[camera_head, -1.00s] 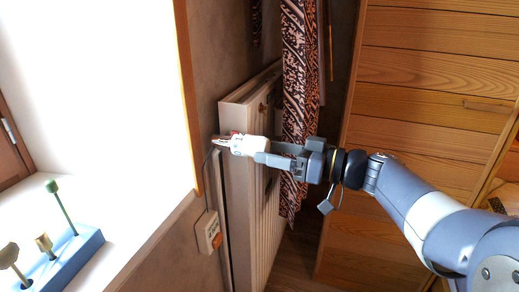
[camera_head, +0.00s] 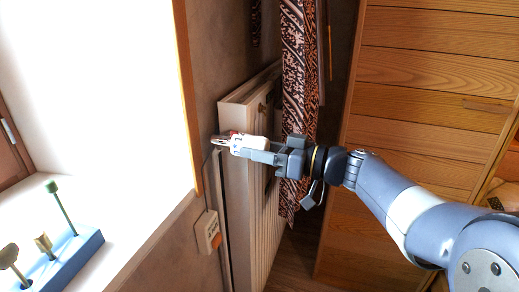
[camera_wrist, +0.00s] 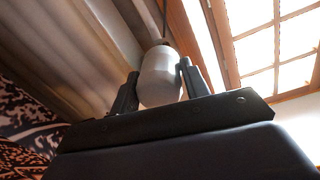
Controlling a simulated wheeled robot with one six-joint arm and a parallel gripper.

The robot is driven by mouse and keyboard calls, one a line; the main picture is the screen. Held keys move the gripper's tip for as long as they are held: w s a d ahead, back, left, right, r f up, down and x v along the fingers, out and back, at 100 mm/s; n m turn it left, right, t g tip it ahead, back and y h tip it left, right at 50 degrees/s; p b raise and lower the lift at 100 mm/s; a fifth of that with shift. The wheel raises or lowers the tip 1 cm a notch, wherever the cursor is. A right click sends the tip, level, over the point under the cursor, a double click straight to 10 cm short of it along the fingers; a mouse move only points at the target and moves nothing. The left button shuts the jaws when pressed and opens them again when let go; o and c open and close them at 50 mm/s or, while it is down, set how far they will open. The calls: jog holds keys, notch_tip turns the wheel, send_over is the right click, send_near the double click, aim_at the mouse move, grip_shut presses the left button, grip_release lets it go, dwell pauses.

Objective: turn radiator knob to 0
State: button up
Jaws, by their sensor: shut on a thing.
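The white radiator knob (camera_head: 250,142) sits at the upper left corner of the radiator (camera_head: 237,115), on a metal valve fitting. It has dark and red marks, but the number it is set to is too small to read. My gripper (camera_head: 262,150) reaches it from the right and is shut on the knob. In the wrist view the knob (camera_wrist: 160,77) stands between the two dark fingers (camera_wrist: 156,90), one on each side. The fingers hide part of the knob's sides.
A patterned cloth (camera_head: 298,90) hangs beside the radiator, just behind my gripper. A wooden panel wall (camera_head: 430,75) stands at the right. A blue block with pegs (camera_head: 62,262) stands on the sill.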

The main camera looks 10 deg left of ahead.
jog(key=shift+c, duration=1.1)
